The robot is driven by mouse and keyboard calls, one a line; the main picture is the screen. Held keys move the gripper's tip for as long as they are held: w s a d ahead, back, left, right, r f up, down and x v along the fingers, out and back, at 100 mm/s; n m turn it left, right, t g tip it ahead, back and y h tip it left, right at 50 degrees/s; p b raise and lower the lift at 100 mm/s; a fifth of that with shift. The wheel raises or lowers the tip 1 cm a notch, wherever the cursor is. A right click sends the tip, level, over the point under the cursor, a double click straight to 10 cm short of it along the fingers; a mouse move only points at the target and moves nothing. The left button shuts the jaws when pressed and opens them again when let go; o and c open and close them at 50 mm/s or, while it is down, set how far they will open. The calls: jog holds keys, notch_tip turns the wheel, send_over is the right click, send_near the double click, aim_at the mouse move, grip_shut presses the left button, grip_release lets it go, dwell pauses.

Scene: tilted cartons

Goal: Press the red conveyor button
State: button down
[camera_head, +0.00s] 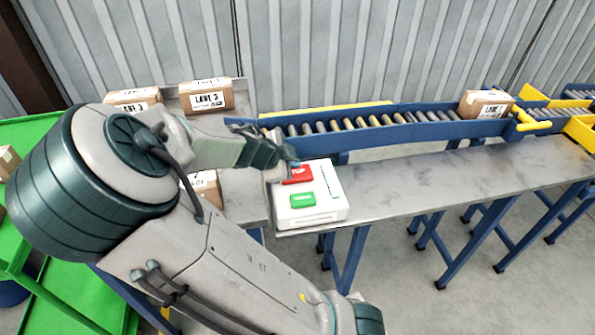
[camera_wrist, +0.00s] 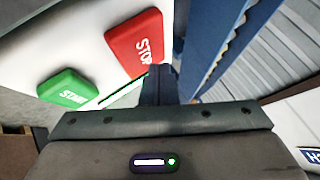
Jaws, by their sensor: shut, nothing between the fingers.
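The red button (camera_head: 299,174), marked STOP, sits on top of a white control box (camera_head: 322,212) at the left end of the grey table. In the wrist view the red button (camera_wrist: 136,42) is just beyond my fingertips. A green button (camera_head: 303,199) is beside it on the same box and shows lower left in the wrist view (camera_wrist: 64,89). My gripper (camera_head: 291,166) is shut and empty, its tip at the red button's far edge in the head view. In the wrist view the closed fingers (camera_wrist: 160,80) overlap the button's lower right edge. I cannot tell whether they touch it.
A blue roller conveyor (camera_head: 360,134) runs behind the box, with a carton (camera_head: 486,104) near its right end. Cartons labelled LANE (camera_head: 207,96) stand on the left table. The grey tabletop (camera_head: 430,180) right of the box is clear. Green bins are at the far left.

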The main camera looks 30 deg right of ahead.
jog(key=shift+f, duration=0.1)
dwell(0.7)
jog(key=shift+w+f+b, duration=0.1)
jog(key=shift+f+b, duration=0.2)
jog(key=shift+f, duration=0.05)
jog(key=shift+f+b, duration=0.4)
jog(key=shift+f, duration=0.15)
dwell(0.7)
jog(key=shift+r, duration=0.15)
jog(key=shift+r+p, duration=0.85)
jog(key=shift+p, duration=0.1)
notch_tip(320, 180, up, 5)
jog(key=p, duration=0.5)
jog(key=shift+r, duration=0.1)
dwell(0.6)
